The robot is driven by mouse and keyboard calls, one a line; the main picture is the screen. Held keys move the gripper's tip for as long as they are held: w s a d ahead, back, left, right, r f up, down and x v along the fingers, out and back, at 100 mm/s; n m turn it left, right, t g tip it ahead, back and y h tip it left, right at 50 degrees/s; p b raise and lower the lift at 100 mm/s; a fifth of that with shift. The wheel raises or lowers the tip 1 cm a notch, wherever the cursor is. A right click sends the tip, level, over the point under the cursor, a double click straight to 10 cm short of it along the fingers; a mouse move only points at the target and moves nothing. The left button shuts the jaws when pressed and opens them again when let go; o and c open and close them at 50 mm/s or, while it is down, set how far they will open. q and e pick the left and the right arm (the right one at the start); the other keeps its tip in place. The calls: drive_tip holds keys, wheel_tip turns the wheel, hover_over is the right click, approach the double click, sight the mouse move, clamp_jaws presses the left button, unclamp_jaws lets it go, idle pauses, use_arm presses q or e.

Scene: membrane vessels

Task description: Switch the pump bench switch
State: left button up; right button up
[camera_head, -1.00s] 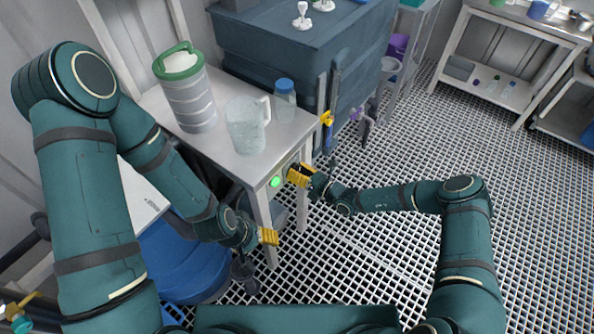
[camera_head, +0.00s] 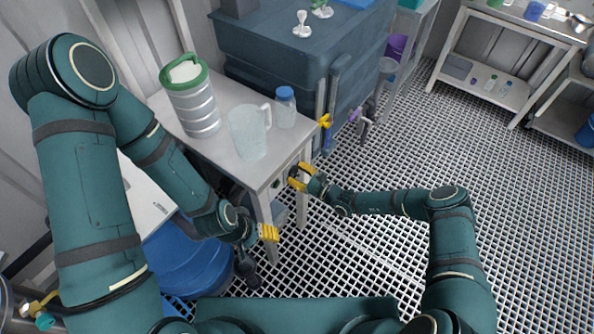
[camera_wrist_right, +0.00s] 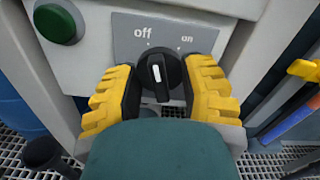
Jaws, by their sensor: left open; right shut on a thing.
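The pump bench switch (camera_wrist_right: 157,74) is a round black knob with a white pointer line on a grey plate marked "off" and "on". Its line leans slightly up-left, toward the "off" side. My right gripper is shut on the knob, one yellow finger on each side; in the head view the gripper (camera_head: 300,177) is at the bench's front right corner, where it hides the switch. The round green lamp (camera_wrist_right: 58,23) left of the plate is dark. My left gripper (camera_head: 268,232) is open and empty, below and left of the right one.
On the bench top (camera_head: 222,158) stand a green-lidded canister (camera_head: 195,105), a clear jug (camera_head: 247,132) and a blue-capped bottle (camera_head: 286,108). A large dark tank (camera_head: 290,55) stands behind. The grated floor at the right is clear.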

drive_tip(key=shift+n+p, duration=0.5)
drive_tip(key=shift+n, duration=0.7)
drive_tip(key=o, duration=1.3)
drive_tip(key=shift+a, duration=0.1)
drive_tip(key=v, duration=1.2)
